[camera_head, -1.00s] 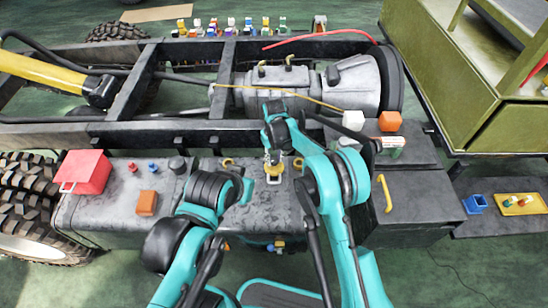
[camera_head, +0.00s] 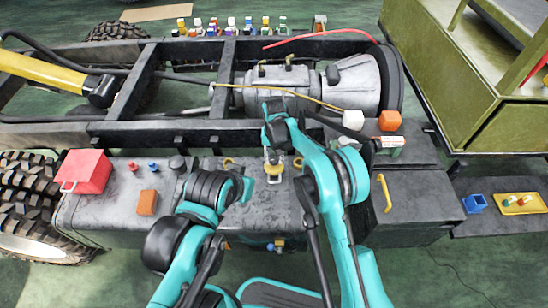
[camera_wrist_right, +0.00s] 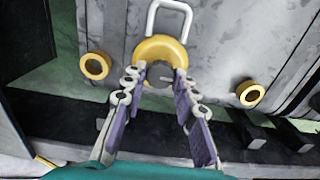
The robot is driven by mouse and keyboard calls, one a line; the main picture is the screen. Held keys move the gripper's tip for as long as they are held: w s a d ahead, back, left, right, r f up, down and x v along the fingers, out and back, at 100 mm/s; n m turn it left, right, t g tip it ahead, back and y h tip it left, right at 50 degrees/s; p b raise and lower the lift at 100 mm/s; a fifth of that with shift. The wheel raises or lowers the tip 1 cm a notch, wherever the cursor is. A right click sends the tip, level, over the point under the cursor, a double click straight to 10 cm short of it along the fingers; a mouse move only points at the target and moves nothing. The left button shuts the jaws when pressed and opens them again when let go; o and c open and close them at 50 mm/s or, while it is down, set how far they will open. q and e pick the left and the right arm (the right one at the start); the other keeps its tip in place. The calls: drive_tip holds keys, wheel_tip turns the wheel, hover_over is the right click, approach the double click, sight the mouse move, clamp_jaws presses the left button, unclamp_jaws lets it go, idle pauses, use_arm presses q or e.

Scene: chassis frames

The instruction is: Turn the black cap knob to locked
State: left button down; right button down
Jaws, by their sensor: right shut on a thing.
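The dark cap knob (camera_wrist_right: 160,77) sits in the middle of a yellow round collar in the right wrist view, with a light bar on its face. A white U-shaped loop stands out from the collar's far side. My right gripper (camera_wrist_right: 160,80) has its two fingers on either side of the knob and is shut on it. In the head view the right gripper (camera_head: 274,162) is at the collar on top of the grey tank, and hides most of the knob.
Two yellow rings (camera_wrist_right: 95,66) (camera_wrist_right: 249,94) flank the knob. A red box (camera_head: 84,171), an orange block (camera_head: 147,202) and a black cap (camera_head: 177,163) are on the tank's left part. A yellow handle (camera_head: 384,193) is on the dark box to the right.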

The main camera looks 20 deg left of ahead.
sight(274, 160)
drive_tip(key=c, duration=1.2)
unclamp_jaws()
drive_tip(key=shift+r, duration=0.1)
wheel_tip(274, 160, up, 12)
drive_tip(key=shift+f, duration=0.1)
